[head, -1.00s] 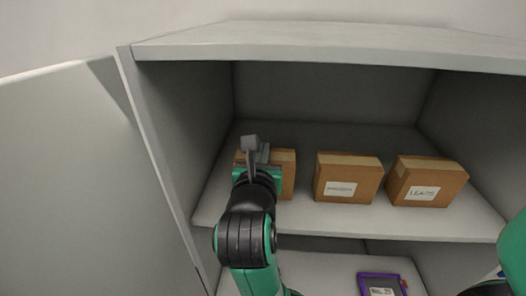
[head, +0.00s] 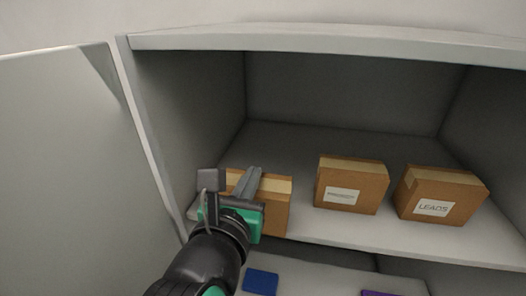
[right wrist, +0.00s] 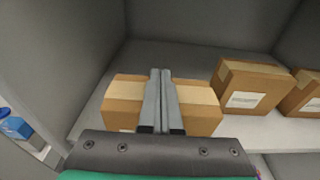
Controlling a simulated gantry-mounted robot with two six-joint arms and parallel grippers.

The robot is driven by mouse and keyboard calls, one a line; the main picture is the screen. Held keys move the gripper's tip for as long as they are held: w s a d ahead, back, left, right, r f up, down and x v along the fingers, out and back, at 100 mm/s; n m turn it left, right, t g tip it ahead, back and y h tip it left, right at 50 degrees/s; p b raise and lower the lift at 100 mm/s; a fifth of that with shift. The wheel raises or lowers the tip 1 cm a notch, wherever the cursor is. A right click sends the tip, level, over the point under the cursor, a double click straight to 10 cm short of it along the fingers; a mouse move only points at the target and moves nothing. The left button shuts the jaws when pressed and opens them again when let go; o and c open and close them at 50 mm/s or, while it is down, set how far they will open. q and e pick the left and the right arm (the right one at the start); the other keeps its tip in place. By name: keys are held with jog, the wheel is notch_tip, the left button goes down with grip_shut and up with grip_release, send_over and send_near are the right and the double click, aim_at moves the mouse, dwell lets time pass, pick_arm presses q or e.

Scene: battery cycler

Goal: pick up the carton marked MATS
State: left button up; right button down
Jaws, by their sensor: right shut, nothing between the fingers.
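Three brown cartons stand on the cabinet's upper shelf. The left carton (head: 272,211) is partly hidden behind my right gripper (head: 254,172), and its label cannot be seen. In the right wrist view this carton (right wrist: 202,105) lies behind and below the shut, empty fingers (right wrist: 161,72), which cross in front of its middle. I cannot tell whether they touch it. The middle carton (head: 352,180) has a white label too blurred to read. The right carton (head: 440,192) is marked LEADS. I can read MATS on no carton. My left gripper is not in view.
The cabinet's left side wall (head: 190,120) and open door (head: 75,170) stand close left of my right gripper. There are gaps between the cartons. A blue item (head: 261,281) and the edge of a purple one (head: 378,293) lie on the lower shelf.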

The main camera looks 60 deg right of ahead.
jog(key=shift+a+r+p, duration=0.15)
jog(key=shift+r+p, duration=0.5)
jog(key=shift+r, duration=0.1)
jog(key=shift+a, duration=0.35)
jog(key=f+b+v, duration=0.1)
jog(key=b+v, duration=0.2)
jog(key=v, duration=0.8)
jog(key=shift+s+f+b, duration=0.2)
jog(key=shift+s+b, duration=0.05)
jog(key=shift+b, duration=0.05)
grip_release()
jog(key=shift+a, duration=0.15)
